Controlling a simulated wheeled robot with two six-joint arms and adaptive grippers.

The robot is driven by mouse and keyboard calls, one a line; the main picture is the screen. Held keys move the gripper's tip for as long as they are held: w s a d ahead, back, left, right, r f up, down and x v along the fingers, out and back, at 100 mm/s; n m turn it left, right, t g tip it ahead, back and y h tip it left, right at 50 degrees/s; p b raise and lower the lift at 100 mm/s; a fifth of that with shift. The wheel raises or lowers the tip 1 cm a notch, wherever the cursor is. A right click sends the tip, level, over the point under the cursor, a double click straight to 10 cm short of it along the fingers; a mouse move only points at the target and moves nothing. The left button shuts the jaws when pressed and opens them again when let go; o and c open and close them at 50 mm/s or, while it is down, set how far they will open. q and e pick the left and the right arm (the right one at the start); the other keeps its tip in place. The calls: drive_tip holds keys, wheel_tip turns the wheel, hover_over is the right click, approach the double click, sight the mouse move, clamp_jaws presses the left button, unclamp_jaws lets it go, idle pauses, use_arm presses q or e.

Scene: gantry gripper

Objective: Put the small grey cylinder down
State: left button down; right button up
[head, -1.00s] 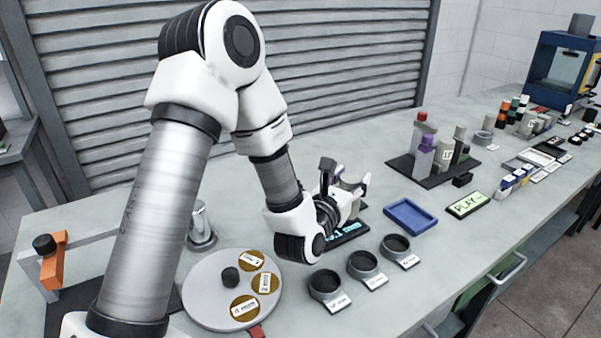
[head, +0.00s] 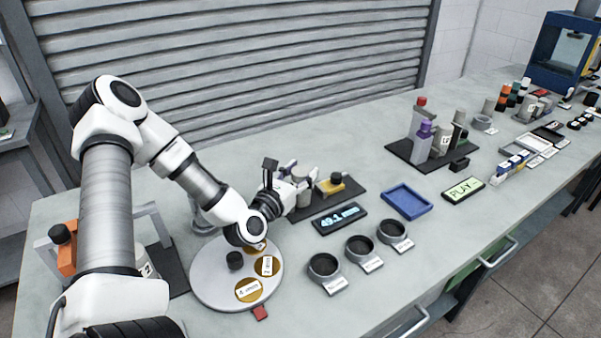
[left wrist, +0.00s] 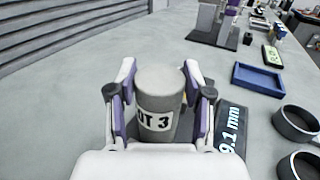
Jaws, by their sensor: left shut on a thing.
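The small grey cylinder (left wrist: 160,88), with a white label ending in "T 3", stands between the purple-lined fingers of my left gripper (left wrist: 160,100) in the left wrist view. The fingers are shut on its sides. My right gripper is not in view.
A gauge display (head: 339,217) reads 49.1 mm, with a yellow part (head: 337,187) behind it. Several dark ring cups (head: 324,267) line the front. A dark board (head: 402,153) bears several upright cylinders.

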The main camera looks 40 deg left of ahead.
use_arm(q)
drive_tip(key=shift+f, duration=0.15)
drive_tip(key=shift+s+f, duration=0.1)
drive_tip(key=shift+c, duration=2.4)
unclamp_jaws()
